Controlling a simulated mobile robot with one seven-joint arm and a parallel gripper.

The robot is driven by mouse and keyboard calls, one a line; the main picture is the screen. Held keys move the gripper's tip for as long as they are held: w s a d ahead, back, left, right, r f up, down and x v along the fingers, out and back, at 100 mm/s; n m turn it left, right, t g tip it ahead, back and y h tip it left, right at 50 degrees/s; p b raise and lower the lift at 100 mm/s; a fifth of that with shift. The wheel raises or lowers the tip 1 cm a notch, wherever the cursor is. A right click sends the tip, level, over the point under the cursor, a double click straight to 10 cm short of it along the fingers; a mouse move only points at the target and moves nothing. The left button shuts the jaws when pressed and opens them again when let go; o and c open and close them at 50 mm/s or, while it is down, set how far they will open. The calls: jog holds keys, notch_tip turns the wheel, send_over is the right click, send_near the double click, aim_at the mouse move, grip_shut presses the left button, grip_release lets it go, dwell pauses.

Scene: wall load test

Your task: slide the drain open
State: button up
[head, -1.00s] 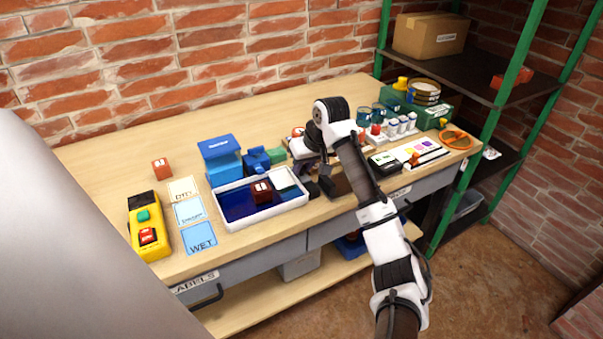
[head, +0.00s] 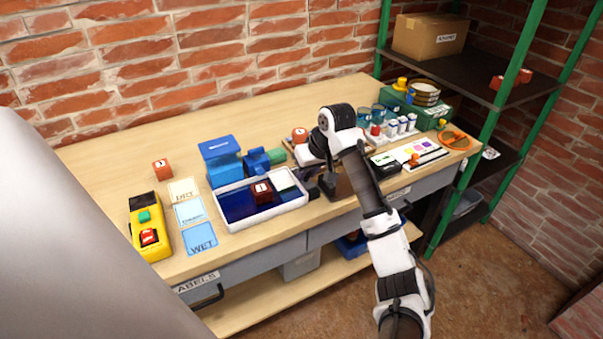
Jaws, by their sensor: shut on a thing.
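The white tray (head: 236,224) stands near the table's front edge. It holds dark blue liquid (head: 236,204) on the left and a red-brown brick marked with white (head: 262,191). My gripper (head: 327,186) points down just past the tray's right end, low over the table. Its dark fingers look shut on a small part there, apparently the drain slide, which the fingers and wrist mostly hide. I cannot tell how far open the drain is.
A blue box (head: 220,162) and a blue clamp-like device (head: 257,161) stand behind the tray. Cards (head: 190,212) and a yellow control box (head: 149,227) lie left. A black box (head: 385,165) and white-capped bottles (head: 402,126) stand right of my arm. The back left tabletop is clear.

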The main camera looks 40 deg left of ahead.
aim_at(309, 185)
jog(key=shift+s+d, duration=0.35)
jog(key=shift+d, duration=0.35)
jog(key=o, duration=0.9)
jog(key=shift+c, duration=0.2)
notch_tip(309, 185, up, 7)
jog(key=p, duration=0.7)
jog(key=shift+a, duration=0.1)
